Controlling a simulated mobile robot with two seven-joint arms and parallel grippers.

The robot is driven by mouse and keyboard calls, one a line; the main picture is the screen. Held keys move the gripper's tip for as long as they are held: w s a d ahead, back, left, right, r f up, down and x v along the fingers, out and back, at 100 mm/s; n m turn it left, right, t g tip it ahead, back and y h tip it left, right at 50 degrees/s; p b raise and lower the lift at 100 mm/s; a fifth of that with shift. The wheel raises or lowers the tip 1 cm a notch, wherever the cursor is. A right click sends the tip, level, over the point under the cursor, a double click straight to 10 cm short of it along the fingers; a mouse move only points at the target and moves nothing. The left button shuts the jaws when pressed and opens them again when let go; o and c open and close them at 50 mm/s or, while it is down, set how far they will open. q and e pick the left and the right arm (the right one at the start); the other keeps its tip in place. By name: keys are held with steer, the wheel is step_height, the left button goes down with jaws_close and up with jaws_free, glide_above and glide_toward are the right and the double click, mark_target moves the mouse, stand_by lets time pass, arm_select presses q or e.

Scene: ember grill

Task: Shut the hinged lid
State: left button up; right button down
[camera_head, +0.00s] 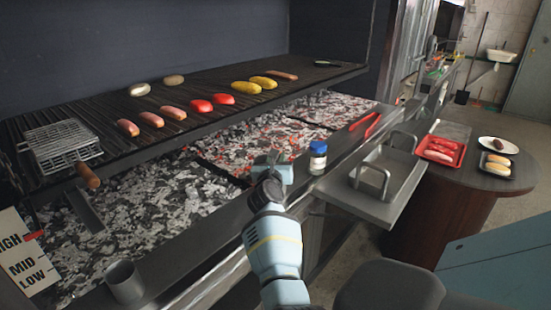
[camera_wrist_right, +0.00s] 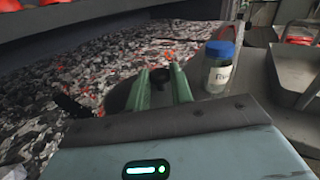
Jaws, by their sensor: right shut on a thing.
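My right gripper (camera_head: 273,165) is over the front edge of the coal bed, left of a blue-capped jar. In the right wrist view its two green fingers (camera_wrist_right: 163,82) are close together on a dark rounded thing (camera_wrist_right: 118,96), mostly hidden behind them; I cannot tell what it is. A wire grill basket (camera_head: 62,140) with a wooden handle (camera_head: 87,176) lies at the left end of the grill plate, far from this gripper. It looks like the hinged thing here; how far its lid stands open is unclear. My left gripper is not in view.
The jar (camera_head: 318,157) stands on the ledge; it also shows in the wrist view (camera_wrist_right: 219,68). Sausages, buns and vegetables lie on the grill plate (camera_head: 225,118). A metal cup (camera_head: 124,282) stands front left. A handled metal tray (camera_head: 378,205) and red tray (camera_head: 457,160) are right.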

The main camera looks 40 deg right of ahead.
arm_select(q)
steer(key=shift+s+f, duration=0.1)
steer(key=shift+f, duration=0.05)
arm_select(e)
steer(key=shift+f, duration=0.15)
steer(key=c, duration=1.2)
jaws_free()
steer(key=shift+c, duration=0.2)
steer(key=shift+s+a, duration=0.3)
steer(key=shift+a, duration=0.15)
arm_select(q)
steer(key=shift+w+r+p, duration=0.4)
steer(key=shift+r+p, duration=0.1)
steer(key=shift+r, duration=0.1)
arm_select(e)
steer(key=v, duration=0.6)
steer(key=shift+s+a, duration=0.25)
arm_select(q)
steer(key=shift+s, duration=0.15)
